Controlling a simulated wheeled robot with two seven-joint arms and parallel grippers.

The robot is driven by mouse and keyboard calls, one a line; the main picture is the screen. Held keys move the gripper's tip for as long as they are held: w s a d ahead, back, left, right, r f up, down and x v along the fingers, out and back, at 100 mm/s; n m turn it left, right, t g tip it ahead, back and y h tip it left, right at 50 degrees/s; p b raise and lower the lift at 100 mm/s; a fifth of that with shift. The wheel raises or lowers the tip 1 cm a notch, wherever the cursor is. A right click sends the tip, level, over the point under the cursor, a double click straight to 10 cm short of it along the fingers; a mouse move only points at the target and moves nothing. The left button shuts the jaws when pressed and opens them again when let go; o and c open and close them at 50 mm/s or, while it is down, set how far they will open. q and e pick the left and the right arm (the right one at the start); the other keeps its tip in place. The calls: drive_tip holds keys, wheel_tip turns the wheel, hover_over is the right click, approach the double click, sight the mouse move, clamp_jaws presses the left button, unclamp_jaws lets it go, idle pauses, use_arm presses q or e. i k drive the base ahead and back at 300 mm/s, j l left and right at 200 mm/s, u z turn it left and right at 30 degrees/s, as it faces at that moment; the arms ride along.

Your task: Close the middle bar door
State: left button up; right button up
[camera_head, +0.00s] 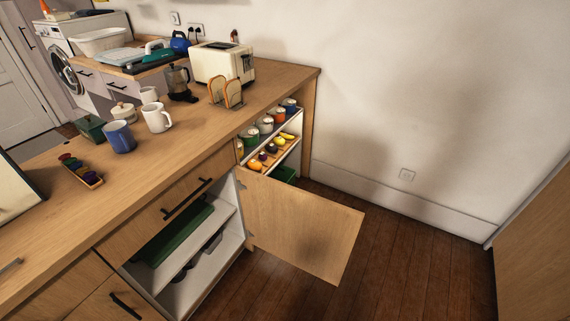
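The middle bar door (300,228) is a light wooden panel. It stands wide open, sticking out from the front of the wooden bar (220,150) over the floor. Its left edge is at the right side of the open middle cabinet (225,220). Inside the cabinet are white shelves with a dark green object (178,232) on the upper one and dark, partly hidden items below. Neither of my grippers shows in the head view, and nothing is seen touching the door.
Right of the door's hinge side, open shelves hold cans (266,124) and fruit (268,157). A drawer with a black handle (187,199) sits above the cabinet. Mugs (156,118), a toaster (222,62) and bread slices stand on the counter. The dark wooden floor (400,255) right of the door is clear.

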sight(316, 234)
drive_tip(key=i+l+u, duration=0.2)
drive_tip(key=l+u, duration=0.2)
drive_tip(key=l, duration=0.2)
drive_tip(key=i+l+u, duration=0.1)
drive_tip(key=l+u, duration=0.3)
drive_tip(key=l, duration=0.25)
drive_tip(key=l+u, duration=0.4)
drive_tip(key=l, duration=0.3)
drive_tip(key=k+l+u, duration=0.1)
drive_tip(key=l+u, duration=0.3)
drive_tip(key=l, duration=0.25)
drive_tip(key=i+l+u, duration=0.1)
drive_tip(key=l+u, duration=0.3)
drive_tip(key=l, duration=0.3)
drive_tip(key=l+u, duration=0.45)
drive_tip(key=l, duration=0.25)
drive_tip(key=k+l+u, duration=0.1)
drive_tip(key=l+u, duration=0.3)
drive_tip(key=l, duration=0.3)
